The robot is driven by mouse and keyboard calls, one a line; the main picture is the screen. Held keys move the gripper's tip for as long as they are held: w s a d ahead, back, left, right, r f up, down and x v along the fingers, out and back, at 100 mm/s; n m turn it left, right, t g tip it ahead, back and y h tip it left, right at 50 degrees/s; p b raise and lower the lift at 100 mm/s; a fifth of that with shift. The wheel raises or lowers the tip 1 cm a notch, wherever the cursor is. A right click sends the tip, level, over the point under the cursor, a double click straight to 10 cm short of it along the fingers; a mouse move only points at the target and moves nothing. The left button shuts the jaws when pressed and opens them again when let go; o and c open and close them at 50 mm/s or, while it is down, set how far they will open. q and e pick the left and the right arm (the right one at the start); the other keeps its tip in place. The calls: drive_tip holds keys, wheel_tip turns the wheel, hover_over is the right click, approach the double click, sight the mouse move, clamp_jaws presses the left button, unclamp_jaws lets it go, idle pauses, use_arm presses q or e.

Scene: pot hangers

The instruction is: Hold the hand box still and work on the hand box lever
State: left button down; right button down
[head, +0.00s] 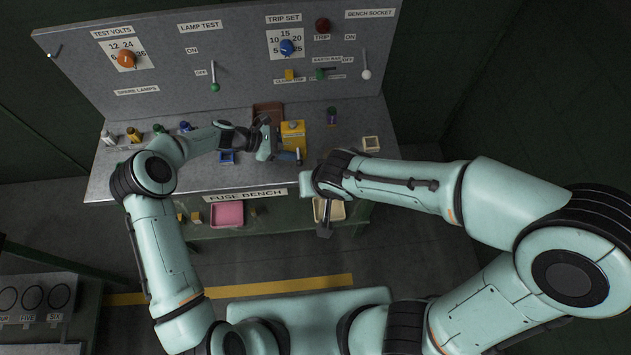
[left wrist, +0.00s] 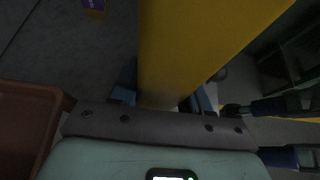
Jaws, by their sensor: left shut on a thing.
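The hand box is a yellow box (head: 293,135) with a lighter front patch, standing on the bench just right of the brown tray. In the left wrist view the yellow box (left wrist: 190,55) rises between the two blue fingers. A small pale upright piece (head: 298,155) shows at the box's front right; I cannot tell whether it is the lever.
A brown tray (head: 268,108) stands behind my left gripper, and a blue tray (head: 227,157) lies left of it. A pink tray (head: 227,214) sits below the bench top.

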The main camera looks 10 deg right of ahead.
use_arm(q)
drive_tip(key=shift+c, duration=2.2)
unclamp_jaws()
drive_tip(key=shift+a+r, duration=0.1)
